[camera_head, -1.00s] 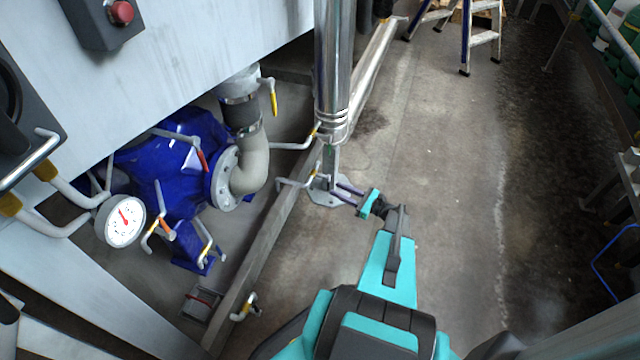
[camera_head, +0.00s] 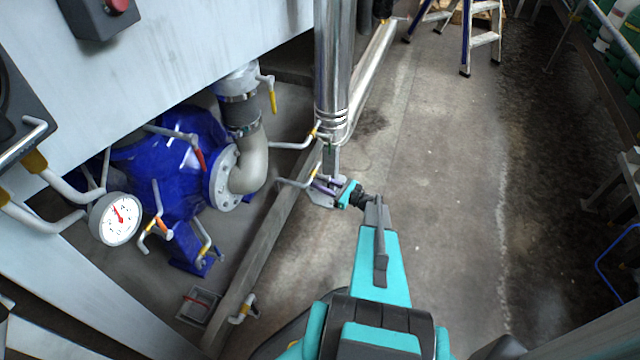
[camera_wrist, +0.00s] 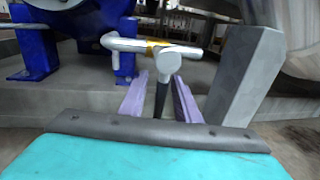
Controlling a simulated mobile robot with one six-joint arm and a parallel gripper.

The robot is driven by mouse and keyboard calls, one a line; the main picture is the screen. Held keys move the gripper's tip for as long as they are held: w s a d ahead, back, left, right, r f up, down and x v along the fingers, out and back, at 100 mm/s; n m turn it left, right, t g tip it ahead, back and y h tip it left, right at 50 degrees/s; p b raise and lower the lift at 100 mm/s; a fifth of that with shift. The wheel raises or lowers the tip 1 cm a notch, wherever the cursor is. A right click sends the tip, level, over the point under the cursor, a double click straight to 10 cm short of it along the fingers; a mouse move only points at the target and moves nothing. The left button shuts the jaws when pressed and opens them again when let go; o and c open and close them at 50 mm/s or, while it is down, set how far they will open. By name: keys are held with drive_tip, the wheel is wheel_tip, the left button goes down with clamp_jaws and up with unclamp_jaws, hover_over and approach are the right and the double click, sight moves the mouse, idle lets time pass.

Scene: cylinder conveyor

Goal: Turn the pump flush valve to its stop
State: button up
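My gripper (camera_head: 318,184) is at a small valve (camera_head: 313,174) low beside the steel column's foot. The valve has a grey pipe and a yellow band. In the wrist view, its rounded grey end (camera_wrist: 172,57) and yellow band (camera_wrist: 153,46) lie just beyond my purple fingers (camera_wrist: 160,88). A dark upright piece (camera_wrist: 162,95) shows in the gap between the fingers. The fingers are apart, with space visible at the sides; contact cannot be made out. No label tells which valve is the pump flush valve.
A blue pump (camera_head: 180,165) with several small valves stands at left, with a white gauge (camera_head: 115,219) in front. The steel column (camera_head: 331,70) rises close to my gripper. A low kerb (camera_head: 255,265) runs beside it. The floor (camera_head: 440,180) to the right is clear.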

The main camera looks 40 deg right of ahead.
clamp_jaws()
